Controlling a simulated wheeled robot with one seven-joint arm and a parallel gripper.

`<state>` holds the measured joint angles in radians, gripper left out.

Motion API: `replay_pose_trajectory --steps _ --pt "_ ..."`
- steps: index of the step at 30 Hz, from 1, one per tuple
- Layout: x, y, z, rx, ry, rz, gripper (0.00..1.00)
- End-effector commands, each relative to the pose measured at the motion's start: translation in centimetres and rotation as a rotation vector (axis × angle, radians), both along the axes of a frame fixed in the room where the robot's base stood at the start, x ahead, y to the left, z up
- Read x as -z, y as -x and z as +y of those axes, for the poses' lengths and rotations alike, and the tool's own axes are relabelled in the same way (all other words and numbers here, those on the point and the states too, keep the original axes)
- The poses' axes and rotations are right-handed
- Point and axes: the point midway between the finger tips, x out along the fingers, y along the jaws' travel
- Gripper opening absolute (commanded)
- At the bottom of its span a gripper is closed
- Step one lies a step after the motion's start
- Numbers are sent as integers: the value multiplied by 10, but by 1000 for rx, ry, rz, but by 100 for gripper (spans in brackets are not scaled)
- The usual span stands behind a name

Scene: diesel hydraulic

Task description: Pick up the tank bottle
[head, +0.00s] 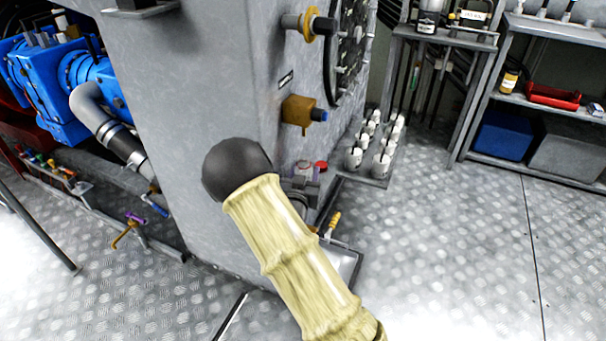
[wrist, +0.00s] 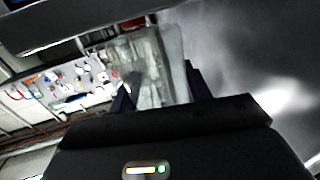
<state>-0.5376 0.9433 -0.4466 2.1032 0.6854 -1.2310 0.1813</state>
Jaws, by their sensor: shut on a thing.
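The tank bottle (wrist: 150,60) shows in the wrist view as a pale, translucent body between the two dark fingers of my gripper (wrist: 158,82). My gripper is shut on it. A dark red patch shows at its top edge. Whether the bottle touches anything below is hidden.
A grey cabinet (head: 215,90) stands close beside my arm. Shelves (head: 545,100) with a blue bin (head: 503,135) and a red tray (head: 553,95) stand at the right. The metal floor at right is clear.

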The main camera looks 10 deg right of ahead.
Motion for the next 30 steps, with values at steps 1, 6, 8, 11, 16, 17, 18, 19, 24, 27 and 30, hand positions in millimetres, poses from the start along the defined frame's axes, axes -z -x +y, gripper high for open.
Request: replay_pose_trajectory --steps 1,6,8,11,16,17,18,19,24,27,30 --pt "-14 -1 -1 1 -2 -5 24" --pt "-45 0 3 -4 -2 -5 24" --pt "-57 0 5 -8 -3 -6 24" --pt "-60 6 -4 -6 2 1 24" --pt "-60 28 -37 0 2 2 24" --pt "-60 32 -43 1 3 1 24" --pt "-60 39 -52 3 2 2 24" --pt "-60 43 -60 4 3 1 24" --pt "-59 72 -99 6 1 3 24" --pt "-59 88 -121 7 0 2 24" --pt "-59 100 -137 5 1 0 24"
